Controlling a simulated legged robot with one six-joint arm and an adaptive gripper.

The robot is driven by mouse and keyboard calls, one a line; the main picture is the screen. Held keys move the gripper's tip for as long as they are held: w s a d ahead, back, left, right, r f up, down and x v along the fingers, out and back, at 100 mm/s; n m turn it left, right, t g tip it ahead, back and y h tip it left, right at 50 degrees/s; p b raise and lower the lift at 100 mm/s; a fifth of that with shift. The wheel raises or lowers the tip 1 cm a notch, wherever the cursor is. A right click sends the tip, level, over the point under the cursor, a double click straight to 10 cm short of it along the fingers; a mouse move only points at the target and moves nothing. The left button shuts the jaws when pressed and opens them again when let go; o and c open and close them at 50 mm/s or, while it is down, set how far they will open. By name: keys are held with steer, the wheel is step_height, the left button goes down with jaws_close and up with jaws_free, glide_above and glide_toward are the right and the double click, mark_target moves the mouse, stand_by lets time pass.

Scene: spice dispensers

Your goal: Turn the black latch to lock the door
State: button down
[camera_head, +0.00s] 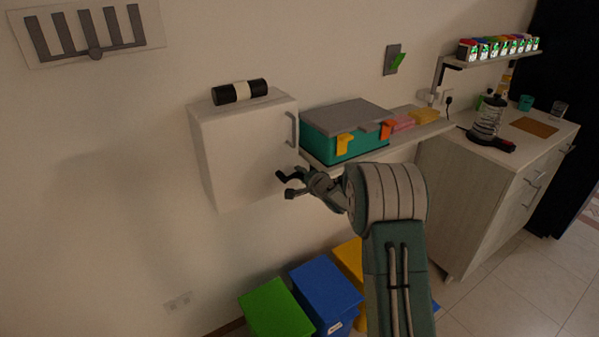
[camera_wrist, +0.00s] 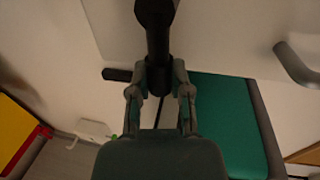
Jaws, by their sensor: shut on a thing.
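The white cabinet (camera_head: 245,150) hangs on the wall with its door shut against the frame, as far as I can see. A grey handle (camera_head: 292,129) is on the door's right side. My gripper (camera_head: 291,184) is at the cabinet's lower right corner. In the wrist view, the black latch (camera_wrist: 155,35) runs up from between my two fingers, and the fingers are shut on its near end. A dark bar (camera_wrist: 118,75) sticks out to the left beside the fingers. The fingers hide part of the latch, and its exact angle is hard to tell in the head view.
A teal box with a grey lid (camera_head: 345,118) sits on the shelf right of the cabinet. A black and white roll (camera_head: 240,92) lies on the cabinet top. Green (camera_head: 275,308), blue (camera_head: 325,290) and yellow bins stand below. A counter (camera_head: 490,180) is at the right.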

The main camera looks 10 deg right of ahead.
steer(key=shift+f+m, duration=0.3)
steer(key=shift+m, duration=0.1)
steer(key=shift+f, duration=0.2)
steer(key=c, duration=0.5)
jaws_free()
steer(key=shift+f, duration=0.1)
steer(key=shift+c, duration=0.2)
steer(key=shift+d, duration=0.1)
steer(key=shift+r, duration=0.2)
steer(key=shift+s+d+r, duration=0.15)
steer(key=shift+s, duration=0.15)
steer(key=v, duration=1.1)
